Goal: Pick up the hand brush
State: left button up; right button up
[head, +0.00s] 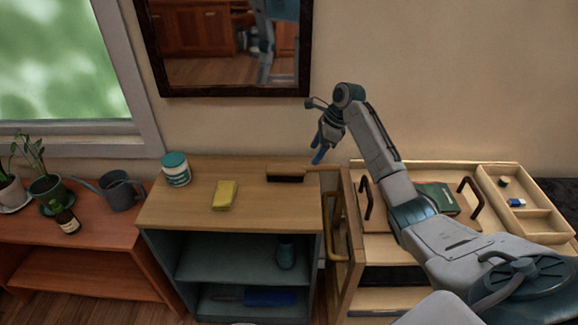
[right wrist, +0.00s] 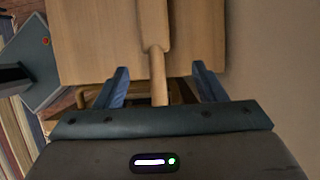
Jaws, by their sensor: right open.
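The hand brush (head: 285,173) lies at the back right of the cabinet top, with a wooden back and dark bristles. Its handle points right, past the cabinet's edge. My right gripper (head: 319,156) is just above the handle end, fingers pointing down. In the right wrist view, the brush handle (right wrist: 158,76) runs between the two blue fingers of the open gripper (right wrist: 160,68), with space on both sides. No contact with the handle shows. My left gripper is not in view.
A yellow sponge (head: 224,195) and a white tub with a teal lid (head: 175,169) stand on the cabinet top (head: 268,212). A wooden trolley with a tray (head: 390,212) stands to the right. The wall and a framed mirror (head: 232,93) are behind.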

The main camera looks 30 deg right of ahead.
aim_at(304, 168)
jog(key=a+f, duration=0.2)
jog(key=f, duration=0.1)
jog(key=shift+w+f, duration=0.1)
jog(key=shift+f, duration=0.15)
jog(key=p+x, duration=0.1)
jog(key=x, duration=0.3)
jog(key=shift+w+a+p, duration=0.1)
jog(key=shift+w+p, duration=0.05)
jog(key=shift+p, duration=0.15)
jog(key=shift+w+a+f, duration=0.15)
jog(key=shift+f, duration=0.45)
jog(key=c, duration=0.3)
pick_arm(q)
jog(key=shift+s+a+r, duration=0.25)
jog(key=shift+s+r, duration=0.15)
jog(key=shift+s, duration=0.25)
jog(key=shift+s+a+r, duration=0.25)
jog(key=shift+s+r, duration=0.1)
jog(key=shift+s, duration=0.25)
pick_arm(e)
jog(key=c, duration=1)
